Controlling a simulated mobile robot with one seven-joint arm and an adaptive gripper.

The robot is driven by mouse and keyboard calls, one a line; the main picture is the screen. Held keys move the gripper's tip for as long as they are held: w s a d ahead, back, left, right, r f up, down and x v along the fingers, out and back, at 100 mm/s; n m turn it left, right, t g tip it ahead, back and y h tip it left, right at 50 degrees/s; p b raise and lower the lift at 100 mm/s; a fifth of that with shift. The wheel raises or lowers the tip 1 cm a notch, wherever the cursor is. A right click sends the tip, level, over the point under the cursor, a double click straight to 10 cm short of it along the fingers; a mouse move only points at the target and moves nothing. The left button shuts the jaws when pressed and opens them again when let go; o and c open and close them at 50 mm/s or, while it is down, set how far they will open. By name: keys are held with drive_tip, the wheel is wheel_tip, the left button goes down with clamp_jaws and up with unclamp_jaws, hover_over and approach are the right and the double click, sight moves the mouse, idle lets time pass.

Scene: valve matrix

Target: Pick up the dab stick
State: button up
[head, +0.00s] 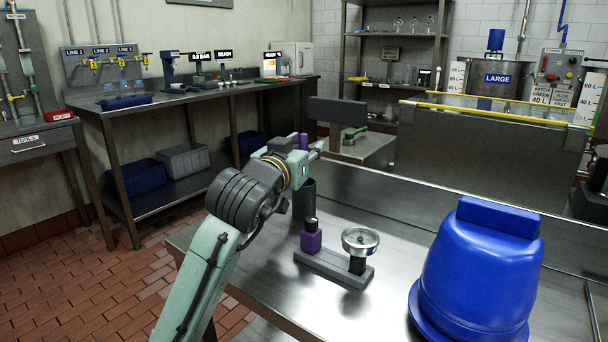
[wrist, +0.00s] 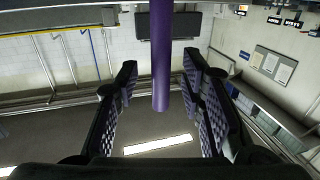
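The dab stick looks like a purple rod (wrist: 161,60); it comes down from the top of the wrist view between my fingers. In the head view its purple upper end (head: 303,140) shows just above my gripper (head: 313,155). A dark cylindrical holder (head: 305,198) stands right below, and the stick's lower part is hidden. In the wrist view my gripper's two fingers (wrist: 160,85) are spread, with a visible gap on each side of the rod, so they do not grip it.
A grey stand (head: 335,268) with a purple bottle (head: 311,237) and a round metal dish (head: 360,241) sits near the holder on the steel table (head: 270,278). A large blue vessel (head: 478,270) stands at the right. Bare table lies between.

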drive_tip(key=shift+w, duration=0.1)
clamp_jaws()
idle(0.4)
